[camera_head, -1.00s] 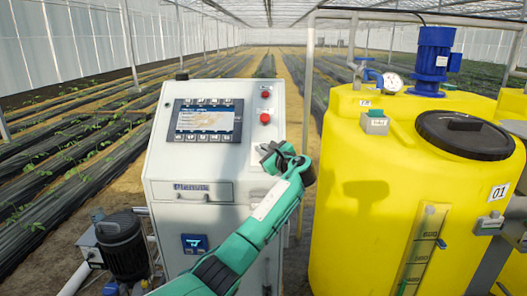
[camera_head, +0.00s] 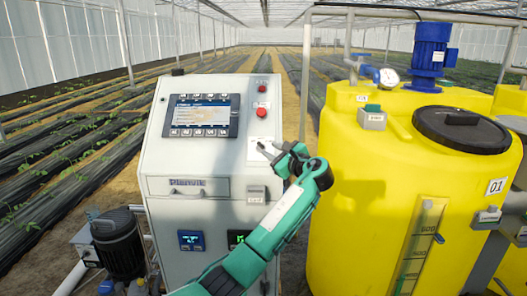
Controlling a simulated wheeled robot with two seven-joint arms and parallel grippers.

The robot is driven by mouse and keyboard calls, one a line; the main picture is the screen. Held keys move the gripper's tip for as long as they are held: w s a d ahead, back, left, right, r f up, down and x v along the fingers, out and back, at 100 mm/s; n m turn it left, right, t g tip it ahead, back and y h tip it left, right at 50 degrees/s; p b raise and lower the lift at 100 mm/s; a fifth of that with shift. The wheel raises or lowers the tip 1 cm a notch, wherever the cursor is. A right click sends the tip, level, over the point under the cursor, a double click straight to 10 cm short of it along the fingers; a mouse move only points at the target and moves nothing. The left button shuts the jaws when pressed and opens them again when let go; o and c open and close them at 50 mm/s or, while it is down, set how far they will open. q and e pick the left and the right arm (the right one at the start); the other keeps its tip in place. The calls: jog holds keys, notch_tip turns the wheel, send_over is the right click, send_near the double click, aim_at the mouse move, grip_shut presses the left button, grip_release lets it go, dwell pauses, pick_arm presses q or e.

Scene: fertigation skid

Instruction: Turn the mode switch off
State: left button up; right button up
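The grey control cabinet (camera_head: 205,150) stands left of centre, with a screen (camera_head: 201,115) and a red button (camera_head: 261,113) on its sloped face. Below the red button is a pale plate (camera_head: 258,141) on the panel, where the mode switch may sit. My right gripper is not in view.
A yellow tank (camera_head: 360,220) with a black lid (camera_head: 464,130) and a blue motor (camera_head: 431,55) stands close on the right. A dark pump (camera_head: 118,245) sits at the cabinet's lower left. Crop rows lie behind.

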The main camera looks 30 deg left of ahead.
pick_arm(q)
jog(key=b+v, duration=0.1)
jog(key=v, duration=0.5)
jog(key=shift+d, duration=0.3)
jog(key=shift+s, duration=0.15)
notch_tip(320, 180, down, 42)
jog(key=d+m+t+h, duration=0.2)
jog(key=h, duration=0.6)
jog(key=s+d+f+n+g+h, duration=0.1)
jog(key=s+f, duration=0.4)
jog(key=f, duration=0.3)
jog(key=s+d+f+n+g+h, duration=0.1)
jog(key=s+f+h, duration=0.1)
jog(key=s+f, duration=0.5)
jog(key=s+d+f+n+g+h, duration=0.1)
jog(key=s+d+f+n+h, duration=0.15)
jog(key=s+f, duration=0.85)
jog(key=s+d+f+n+g+h, duration=0.1)
jog(key=s+f+n+g, duration=0.15)
jog(key=s+f, duration=0.9)
jog(key=s+f+n, duration=0.3)
jog(key=s, duration=0.7)
jog(key=s+d+f+n+g+h, duration=0.1)
jog(key=s+f+n, duration=0.2)
jog(key=s, duration=0.8)
jog(key=s+d+f+n+g+h, duration=0.1)
jog(key=s+f+n, duration=0.2)
jog(key=s, duration=0.8)
jog(key=shift+d+f, duration=0.25)
jog(key=shift+f, duration=0.1)
